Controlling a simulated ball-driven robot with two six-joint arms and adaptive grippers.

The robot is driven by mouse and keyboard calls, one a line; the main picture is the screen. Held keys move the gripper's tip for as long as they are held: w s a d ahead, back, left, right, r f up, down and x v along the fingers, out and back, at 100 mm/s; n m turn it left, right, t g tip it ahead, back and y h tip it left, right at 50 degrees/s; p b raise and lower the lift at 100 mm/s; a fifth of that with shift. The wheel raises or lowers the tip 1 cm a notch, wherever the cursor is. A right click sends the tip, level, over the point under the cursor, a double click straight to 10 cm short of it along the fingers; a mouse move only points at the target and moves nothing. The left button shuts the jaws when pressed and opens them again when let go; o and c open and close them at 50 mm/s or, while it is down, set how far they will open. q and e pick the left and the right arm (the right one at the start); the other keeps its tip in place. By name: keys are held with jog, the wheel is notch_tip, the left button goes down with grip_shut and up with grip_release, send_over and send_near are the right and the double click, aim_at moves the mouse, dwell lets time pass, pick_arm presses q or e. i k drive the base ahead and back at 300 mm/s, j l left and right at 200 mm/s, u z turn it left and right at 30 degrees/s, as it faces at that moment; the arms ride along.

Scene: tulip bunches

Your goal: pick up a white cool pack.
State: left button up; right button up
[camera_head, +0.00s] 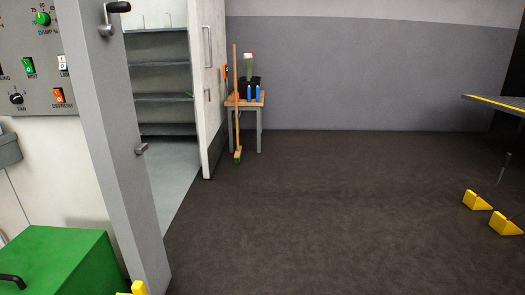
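I see no white cool pack in the head view. Neither of my grippers shows in this view. A green box (62,262) with a black handle stands at the lower left, and its inside is hidden. A small wooden table (259,103) near the back wall holds blue bottles (257,93) and a dark container (243,84) with something green and pale in it.
An open door (212,130) leads to a room with grey shelves (163,98). A grey post (122,150) and control panel (40,50) stand at left. A broom (237,110) leans by the table. Yellow wedges (477,200) lie right. The middle floor is clear.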

aim_at(166, 18)
jog(key=i+l+z, duration=0.25)
jog(key=i, duration=0.3)
jog(key=i+l+z, duration=0.1)
jog(key=i+z, duration=0.15)
jog(key=i, duration=0.25)
jog(key=i+u, duration=0.35)
jog(key=i, duration=0.45)
jog(key=i+l+u, duration=0.1)
jog(key=i+u, duration=0.2)
jog(key=i, duration=0.45)
jog(key=i+j+u, duration=0.15)
jog(key=i+u, duration=0.2)
jog(key=i, duration=0.2)
jog(key=i+u, duration=0.3)
jog(key=i, duration=0.2)
jog(key=i+l+u, duration=0.1)
jog(key=i+u, duration=0.25)
jog(key=i, duration=0.2)
jog(key=i+l+u, duration=0.3)
jog(key=i, duration=0.25)
jog(key=i+j+u, duration=0.15)
jog(key=i+u, duration=0.3)
jog(key=i, duration=0.65)
jog(key=i+j+z, duration=0.2)
jog(key=i+z, duration=0.25)
jog(key=i+j+z, duration=0.9)
